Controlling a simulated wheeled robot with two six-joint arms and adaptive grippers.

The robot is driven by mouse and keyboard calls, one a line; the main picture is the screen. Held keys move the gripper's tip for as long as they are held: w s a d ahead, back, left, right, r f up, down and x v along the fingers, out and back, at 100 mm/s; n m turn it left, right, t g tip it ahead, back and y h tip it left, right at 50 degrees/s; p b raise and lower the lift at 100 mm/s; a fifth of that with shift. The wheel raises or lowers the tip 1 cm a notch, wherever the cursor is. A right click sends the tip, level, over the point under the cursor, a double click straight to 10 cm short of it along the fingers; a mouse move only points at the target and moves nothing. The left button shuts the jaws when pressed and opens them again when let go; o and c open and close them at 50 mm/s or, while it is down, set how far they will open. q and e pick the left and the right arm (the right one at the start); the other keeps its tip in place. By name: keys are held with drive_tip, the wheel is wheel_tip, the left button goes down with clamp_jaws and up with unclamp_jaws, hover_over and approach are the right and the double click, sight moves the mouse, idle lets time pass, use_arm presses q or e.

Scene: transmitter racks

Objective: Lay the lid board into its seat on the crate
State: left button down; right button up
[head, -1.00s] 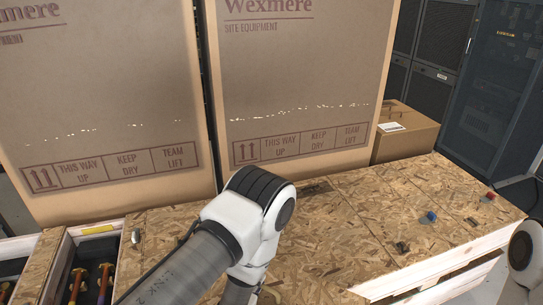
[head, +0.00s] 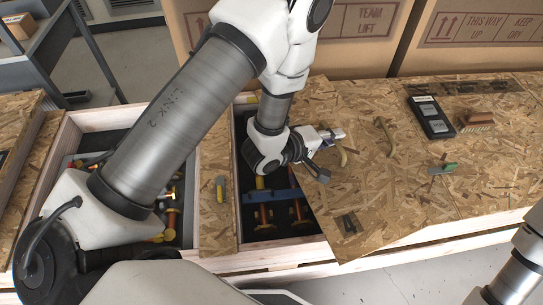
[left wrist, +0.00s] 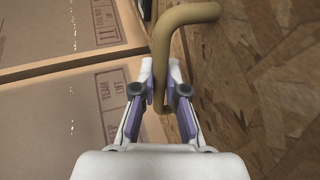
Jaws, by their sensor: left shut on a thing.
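The lid board (head: 350,190) is a flake-board panel with a tan bent handle (head: 341,154). It lies askew at the right of the crate's opening, its near left corner reaching over the crate's front wall (head: 285,247). My left gripper (head: 328,138) is shut on the handle. The left wrist view shows both fingers (left wrist: 160,98) on either side of the tan handle (left wrist: 165,55). Part of the opening stays uncovered, with orange-handled tools inside. I cannot tell whether the board is touching the crate. My right gripper is not in view.
Another open crate bay (head: 105,140) with tools lies at left. A black device (head: 432,117), a brush (head: 478,120) and a green-handled tool (head: 442,169) lie on the boards at right. Large cartons (head: 365,38) stand behind. A grey rack (head: 45,60) stands back left.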

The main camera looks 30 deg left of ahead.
use_arm(q)
drive_tip(key=shift+w+d+f+m+g+h+b, duration=0.2)
drive_tip(key=shift+d+f+m+g+h+b, duration=0.15)
drive_tip(key=shift+f+m+h+b, duration=0.35)
drive_tip(key=shift+s+r+m+g+h+b, duration=0.15)
drive_tip(key=shift+r+m+g+h+b, duration=0.2)
drive_tip(key=shift+m+g+h+b, duration=0.2)
drive_tip(key=shift+s+r, duration=0.15)
drive_tip(key=shift+r, duration=0.1)
drive_tip(key=s+a+f, duration=0.2)
drive_tip(key=a, duration=0.5)
drive_tip(key=s+a+f, duration=0.2)
drive_tip(key=a, duration=0.5)
drive_tip(key=shift+a+f, duration=0.35)
drive_tip(key=shift+f, duration=0.05)
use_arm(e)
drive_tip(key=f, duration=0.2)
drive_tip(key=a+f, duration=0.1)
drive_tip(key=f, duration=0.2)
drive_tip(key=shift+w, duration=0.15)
use_arm(q)
drive_tip(key=shift+f+b, duration=0.45)
drive_tip(key=shift+f, duration=0.15)
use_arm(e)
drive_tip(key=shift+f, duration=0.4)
